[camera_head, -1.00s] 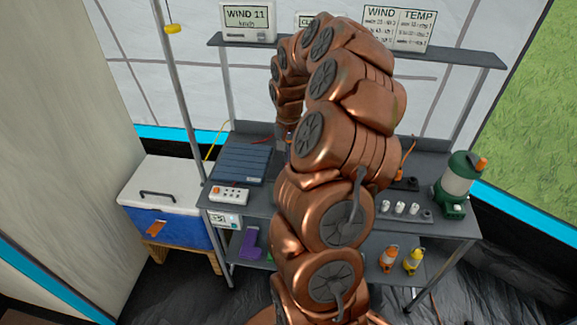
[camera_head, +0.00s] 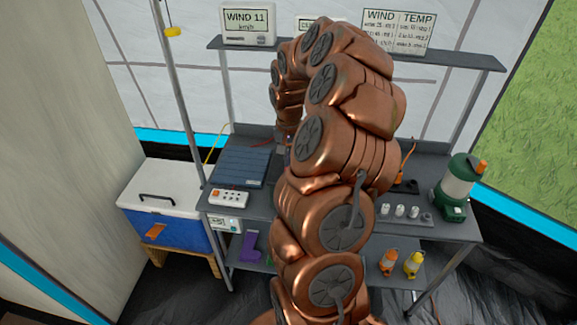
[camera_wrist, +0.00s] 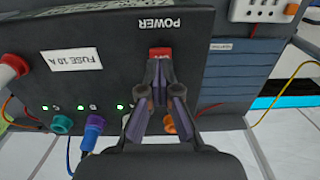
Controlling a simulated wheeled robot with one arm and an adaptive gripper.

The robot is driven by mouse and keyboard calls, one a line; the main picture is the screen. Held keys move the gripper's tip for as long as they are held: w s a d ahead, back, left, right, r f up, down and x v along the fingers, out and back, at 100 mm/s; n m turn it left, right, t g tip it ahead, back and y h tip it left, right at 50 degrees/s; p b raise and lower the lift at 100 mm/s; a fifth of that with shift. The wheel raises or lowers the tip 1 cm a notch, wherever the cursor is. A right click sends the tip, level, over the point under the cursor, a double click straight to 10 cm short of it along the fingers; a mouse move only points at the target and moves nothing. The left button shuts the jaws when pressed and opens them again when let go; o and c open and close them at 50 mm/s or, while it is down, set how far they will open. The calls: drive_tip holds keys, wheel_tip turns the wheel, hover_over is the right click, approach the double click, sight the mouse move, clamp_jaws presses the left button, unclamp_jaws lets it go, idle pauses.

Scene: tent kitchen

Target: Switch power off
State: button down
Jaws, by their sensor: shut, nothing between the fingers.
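A dark power box (camera_wrist: 100,80) fills the left and middle of the wrist view, its lettering upside down. It carries a POWER label (camera_wrist: 156,23) and a red switch (camera_wrist: 160,52) below the label in the picture. My gripper (camera_wrist: 160,62) is shut and empty, with its fingertips right at the red switch. I cannot tell whether they touch it. The fingers hide part of the box face. In the head view my copper arm hides the gripper and most of the box.
A white power strip (camera_head: 229,197) and a dark blue panel (camera_head: 240,166) lie on the table left of my arm. A green lantern (camera_head: 457,188) stands at the right. A shelf (camera_head: 340,53) runs above.

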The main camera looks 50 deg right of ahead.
drive_tip(key=shift+f+b, duration=0.95)
drive_tip(key=shift+f, duration=0.3)
idle(1.2)
drive_tip(key=shift+r, duration=3.55)
drive_tip(key=shift+a, duration=0.1)
